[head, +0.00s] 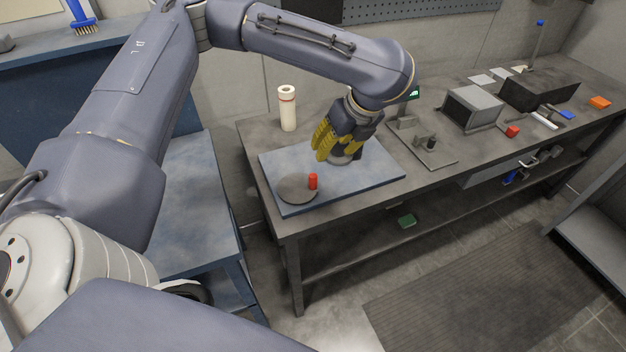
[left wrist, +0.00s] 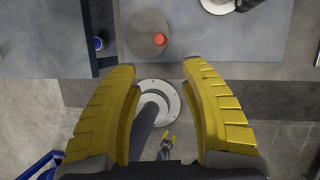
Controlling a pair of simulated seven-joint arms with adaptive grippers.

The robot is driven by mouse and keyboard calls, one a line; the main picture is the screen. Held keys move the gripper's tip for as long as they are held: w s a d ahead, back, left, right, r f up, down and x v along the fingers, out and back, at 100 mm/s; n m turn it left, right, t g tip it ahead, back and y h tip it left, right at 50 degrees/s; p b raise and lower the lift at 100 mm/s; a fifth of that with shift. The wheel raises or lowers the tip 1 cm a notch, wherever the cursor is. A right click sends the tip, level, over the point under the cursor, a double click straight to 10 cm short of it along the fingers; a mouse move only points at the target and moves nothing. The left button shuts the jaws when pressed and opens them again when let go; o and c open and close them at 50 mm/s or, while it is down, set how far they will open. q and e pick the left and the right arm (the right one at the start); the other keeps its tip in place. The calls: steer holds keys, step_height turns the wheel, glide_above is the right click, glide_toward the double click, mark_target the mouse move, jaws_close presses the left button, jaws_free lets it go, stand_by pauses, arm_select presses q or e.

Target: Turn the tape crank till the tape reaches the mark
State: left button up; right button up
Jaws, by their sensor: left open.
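The crank is a dark grey disc (head: 297,190) with an upright red knob (head: 313,181) near its rim, at the front left of a blue-grey board (head: 280,166). In the left wrist view the disc (left wrist: 146,25) and red knob (left wrist: 160,39) lie beyond the fingertips. My left gripper (head: 325,147), with yellow fingers, is over the board, right of and behind the crank. It is open and empty, apart from the knob. A second round grey part (head: 345,158) is partly hidden behind it. The tape and mark cannot be made out.
A white roll with a red band (head: 288,108) stands behind the board. To the right are a grey plate with small fixtures (head: 435,152), a grey box (head: 472,107), a red block (head: 512,131) and a black box (head: 540,93). The bench's front edge is clear.

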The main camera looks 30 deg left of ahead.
mark_target(315, 177)
arm_select(q)
steer(key=a+f+n, duration=0.1)
steer(key=a+f, duration=0.1)
steer(key=f, duration=0.3)
steer(key=w+a+f+n, duration=0.1)
steer(key=a+f, duration=0.1)
steer(key=f, duration=0.3)
steer(key=a+f+n, duration=0.2)
steer(key=f, duration=0.4)
steer(key=shift+w+a+f, duration=0.1)
steer(key=shift+w+a, duration=0.05)
steer(key=shift+w, duration=0.05)
stand_by(0.4)
steer(key=shift+c, duration=0.3)
jaws_close()
stand_by(0.4)
